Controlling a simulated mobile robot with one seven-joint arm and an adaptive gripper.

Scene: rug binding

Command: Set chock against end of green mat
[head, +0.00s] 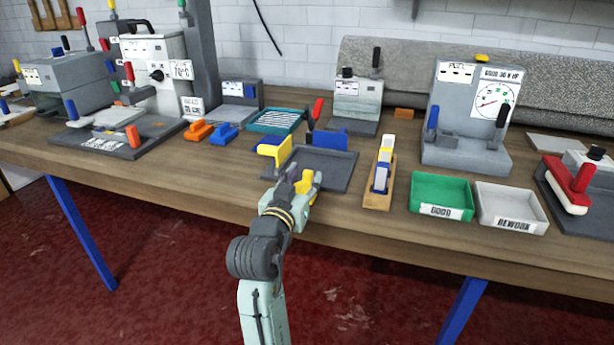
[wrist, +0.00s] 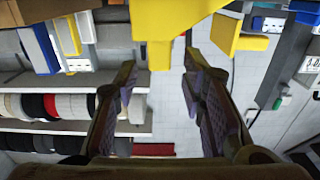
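My gripper (head: 301,179) is at the front edge of a dark grey fixture plate (head: 335,168), low beside its yellow parts. In the wrist view its two fingers (wrist: 160,80) stand apart, with a yellow piece (wrist: 160,53) showing between their tips and a gap at each side. I cannot tell whether this piece is a chock. An orange block (head: 198,131) and a blue block (head: 224,132), possibly chocks, lie on the bench to the left. A flat teal-edged, striped piece (head: 276,121) lies behind the fixture; I cannot tell if it is the green mat.
Yellow (head: 275,150) and blue (head: 330,139) upright parts and a red lever crowd the fixture. A wooden holder (head: 378,197), a green GOOD tray (head: 441,196) and a white REWORK tray (head: 511,207) stand to the right. The bench front left of my gripper is clear.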

